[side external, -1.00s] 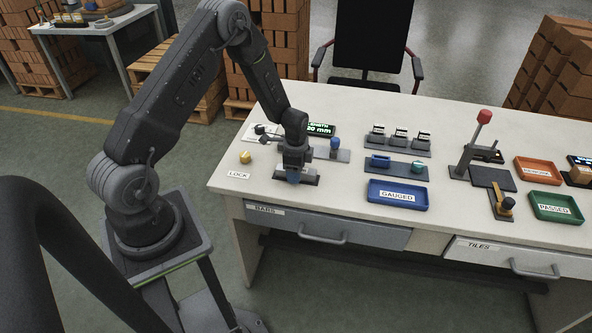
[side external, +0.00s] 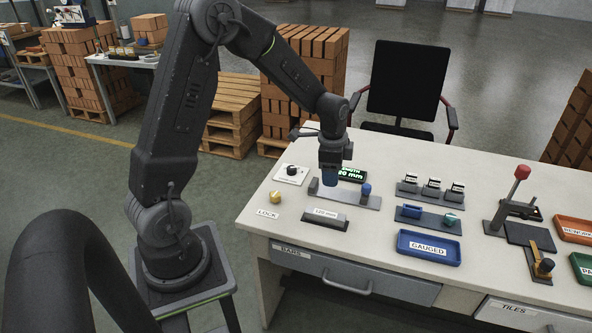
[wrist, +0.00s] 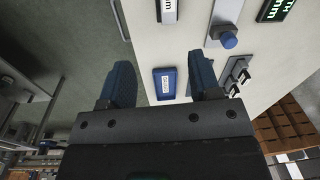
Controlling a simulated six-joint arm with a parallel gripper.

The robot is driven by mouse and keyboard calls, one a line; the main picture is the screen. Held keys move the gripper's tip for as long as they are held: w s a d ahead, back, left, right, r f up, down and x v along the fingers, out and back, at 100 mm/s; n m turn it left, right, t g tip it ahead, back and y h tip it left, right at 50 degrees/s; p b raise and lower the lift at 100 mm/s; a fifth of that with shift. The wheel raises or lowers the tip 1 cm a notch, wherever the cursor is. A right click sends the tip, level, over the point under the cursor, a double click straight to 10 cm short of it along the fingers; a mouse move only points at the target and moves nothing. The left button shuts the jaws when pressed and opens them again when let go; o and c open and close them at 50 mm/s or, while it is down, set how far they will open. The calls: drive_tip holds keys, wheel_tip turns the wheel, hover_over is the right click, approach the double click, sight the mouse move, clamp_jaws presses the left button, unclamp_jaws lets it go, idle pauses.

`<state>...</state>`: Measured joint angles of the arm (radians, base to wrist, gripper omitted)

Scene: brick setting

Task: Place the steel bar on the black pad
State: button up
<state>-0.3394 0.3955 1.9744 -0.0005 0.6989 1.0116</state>
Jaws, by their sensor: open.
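The steel bar (side external: 327,214), with a white "120 mm" label, lies flat on the black pad (side external: 319,224) near the front left of the bench. The pad's dark edge shows around the bar. The bar also shows at the top of the wrist view (wrist: 168,9), cut off by the frame edge. My gripper (side external: 329,180) is above the bench, behind and above the bar, clear of it. In the wrist view its two blue fingers (wrist: 162,80) are spread apart with nothing between them.
A gauge fixture with a blue knob (side external: 366,189) and a green display (side external: 352,174) stand close to my gripper. The yellow button (side external: 275,197) and dial box (side external: 291,174) are to the left. The blue GAUGED tray (side external: 429,247) is to the right, with small block holders (side external: 430,190) behind.

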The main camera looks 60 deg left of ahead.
drive_tip(key=s+d+r+n+t, duration=0.1)
drive_tip(key=s+d+r+n, duration=0.1)
drive_tip(key=s+d+r, duration=0.3)
drive_tip(key=s+d+r+n+t, duration=0.1)
drive_tip(key=s+d+r+n, duration=0.15)
drive_tip(key=r, duration=0.55)
drive_tip(key=s+d+r+n+t, duration=0.2)
drive_tip(key=s+d, duration=0.4)
drive_tip(key=s, duration=0.6)
drive_tip(key=shift+d+r+n+t, duration=0.15)
drive_tip(key=shift+r+n+t, duration=0.25)
drive_tip(key=shift+r+n, duration=0.4)
drive_tip(key=shift+r, duration=0.15)
